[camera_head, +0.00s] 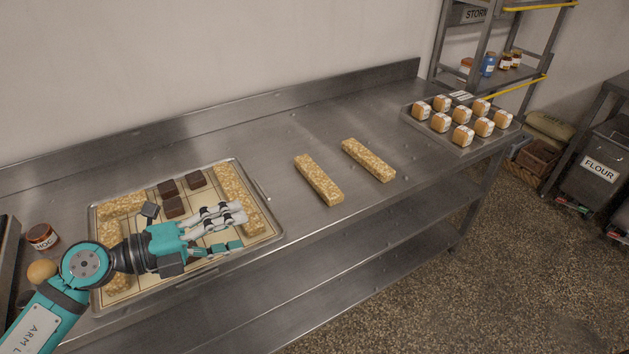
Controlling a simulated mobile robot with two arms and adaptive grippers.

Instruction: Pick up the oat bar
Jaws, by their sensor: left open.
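Several long, golden oat bars are in the head view. One oat bar (319,180) and another oat bar (369,160) lie apart on the bare steel counter, right of the tray. More lie on the lined metal tray (272,229): one along its right side (233,187), one at the back left (122,206), and one at the left (110,232), partly hidden by my arm. My left gripper (240,226) is open over the right part of the tray, close to the right-side bar's near end. I cannot tell whether it touches the bar. My right gripper is not in view.
Dark brown squares (173,206) lie on the tray. A jar (42,236) stands left of it. A tray of small wrapped loaves (462,135) is at the counter's right end. The steel counter (280,140) has a raised back edge and free room mid-counter.

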